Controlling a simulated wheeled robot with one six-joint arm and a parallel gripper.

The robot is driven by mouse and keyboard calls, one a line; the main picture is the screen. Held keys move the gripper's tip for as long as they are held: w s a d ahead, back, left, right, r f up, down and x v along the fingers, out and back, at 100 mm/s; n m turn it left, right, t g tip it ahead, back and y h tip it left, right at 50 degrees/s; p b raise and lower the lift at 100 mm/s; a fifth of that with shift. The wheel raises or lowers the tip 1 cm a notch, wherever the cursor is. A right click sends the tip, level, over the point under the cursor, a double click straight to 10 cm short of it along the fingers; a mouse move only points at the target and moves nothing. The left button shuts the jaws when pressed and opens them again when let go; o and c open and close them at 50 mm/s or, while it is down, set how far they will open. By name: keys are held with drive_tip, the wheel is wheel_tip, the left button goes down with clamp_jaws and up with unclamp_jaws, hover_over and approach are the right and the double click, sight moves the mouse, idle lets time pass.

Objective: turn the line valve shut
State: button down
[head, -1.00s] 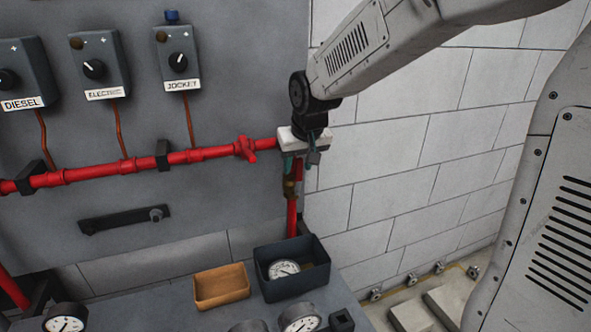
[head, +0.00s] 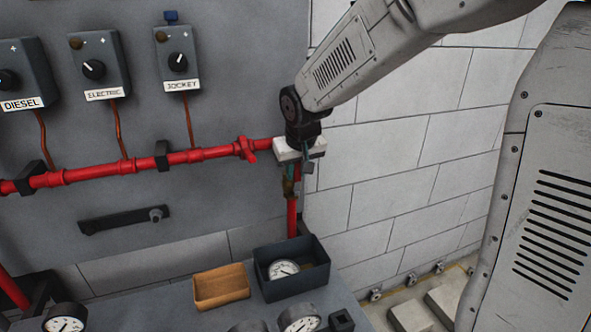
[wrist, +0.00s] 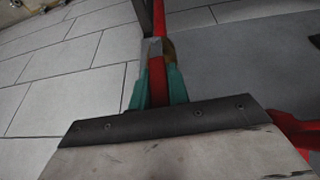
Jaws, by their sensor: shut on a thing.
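The line valve shows as a brass body (head: 289,187) on the red vertical pipe at the right end of the red line. In the wrist view the brass part (wrist: 168,50) lies just beyond my fingertips. My gripper (head: 299,172) is at this valve, pointing down, in front of the wall corner. In the wrist view its teal fingers (wrist: 157,78) are shut around a red bar, which looks like the valve's handle (wrist: 157,88). My gripper's body hides much of the valve, so its exact angle is hard to tell.
A red horizontal pipe (head: 110,168) with a red fitting (head: 246,149) runs close on the left. Below are a dark bin (head: 307,286) holding a gauge (head: 283,269) and a tan tray (head: 221,288). The block wall (head: 390,160) is close on the right.

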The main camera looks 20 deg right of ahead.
drive_tip(key=shift+a+f+h, duration=0.2)
drive_tip(key=shift+a+h, duration=0.6)
drive_tip(key=shift+h, duration=0.3)
drive_tip(key=c, duration=1.3)
unclamp_jaws()
drive_tip(key=shift+a, duration=0.1)
drive_tip(key=shift+c, duration=0.2)
drive_tip(key=shift+r, duration=0.1)
drive_tip(key=v, duration=0.7)
drive_tip(key=shift+r, duration=0.4)
